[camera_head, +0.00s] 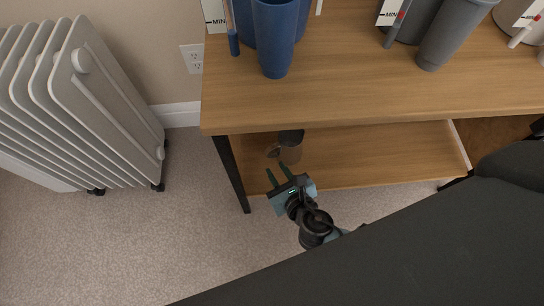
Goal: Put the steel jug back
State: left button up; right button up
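A steel jug (291,150) stands on the lower shelf (380,158) of the wooden table, near its left end. It has a dark top and a shiny body that picks up the brown of the wood. What looks like its handle is on the left side. My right gripper (277,170) is at the front edge of that shelf, just in front of the jug. Its two fingers are apart, point toward the shelf, and hold nothing visible. The fingertips appear short of the jug. My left gripper is not in view.
The table top (340,95) overhangs the shelf. It carries blue cups (275,40), grey cups (452,35) and small signs. A black table leg (232,175) is left of my gripper. A white radiator (85,105) stands at left. The shelf right of the jug is clear.

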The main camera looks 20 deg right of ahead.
jog(key=shift+p+v, duration=0.5)
jog(key=shift+v, duration=1.35)
